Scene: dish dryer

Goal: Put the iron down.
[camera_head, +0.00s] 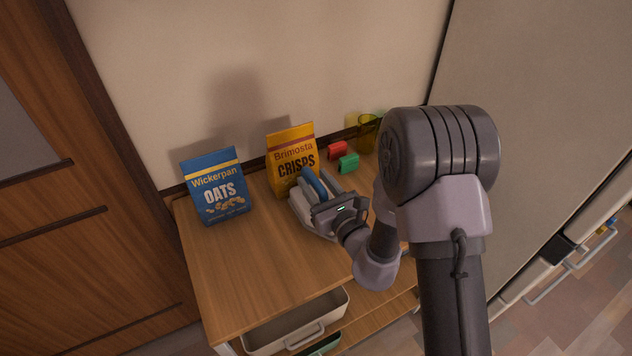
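The iron (301,206) is grey-white with a blue handle (316,184). It is at the right part of the wooden table top, just in front of the yellow crisps bag. My gripper (322,196) is at the iron's handle, with its dark body just to the right of it. The fingers are mostly hidden by the gripper body and the handle, so I cannot tell whether they are closed on it. I cannot tell whether the iron's base touches the table.
Red (338,150) and green (348,163) blocks and a yellow cup (367,132) are at the back right. The wooden table top (235,265) is clear at front left. A drawer-like bin (262,341) is below.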

